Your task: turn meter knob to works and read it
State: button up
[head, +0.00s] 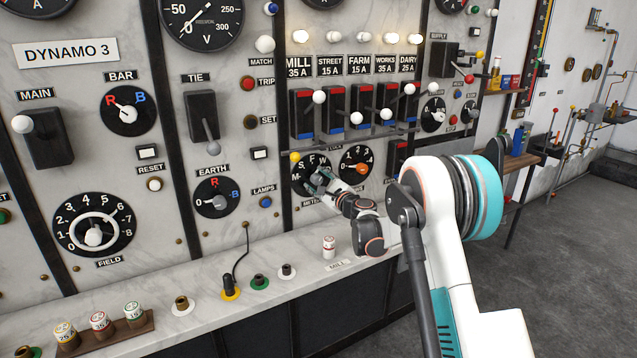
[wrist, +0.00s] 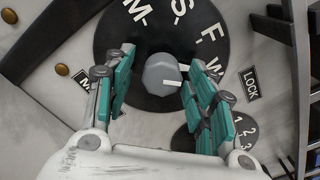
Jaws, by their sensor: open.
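The meter knob (wrist: 160,75) is a grey faceted knob on a round black dial (wrist: 125,35) lettered M, S, F, W. A white mark shows on its lower right side; the finger hides part of that side, so I cannot tell exactly which letter it points at. My gripper (wrist: 158,92) is open, with one teal finger on each side of the knob; contact is not clear. In the head view my gripper (head: 321,182) is at the same dial (head: 303,163) on the marble panel, and covers the knob. The works switch (head: 388,103) stands in the row above.
An orange-knobbed dial numbered 1 to 4 (head: 356,165) sits just right of the meter dial. White-balled switch handles (head: 356,118) stick out above. A shelf below holds a small white fuse (head: 329,247) and several sockets. A black cable hangs to the left.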

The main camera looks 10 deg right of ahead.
jog(key=v, duration=1.1)
jog(key=shift+s, duration=0.2)
jog(key=shift+r, duration=0.1)
jog(key=s+a+r+n+g, duration=0.35)
jog(key=s+a+n, duration=0.2)
jog(key=s, duration=0.45)
jog(key=s+a+r+n+g, duration=0.2)
jog(key=s+a+r+n, duration=0.25)
jog(key=s+n, duration=0.4)
jog(key=s+d+f+n+g+h, duration=0.1)
jog(key=s+d+f+n+h, duration=0.1)
jog(key=s, duration=0.8)
jog(key=s+d+f+n+g+h, duration=0.1)
jog(key=s+n, duration=0.3)
jog(key=s, duration=0.6)
jog(key=s+d+f+n+g+h, duration=0.2)
jog(key=s+d+f+n, duration=0.1)
jog(key=s, duration=0.7)
jog(key=shift+s+f+g+h, duration=0.3)
jog(key=shift+s+f+g, duration=0.05)
jog(key=shift+s+f, duration=0.1)
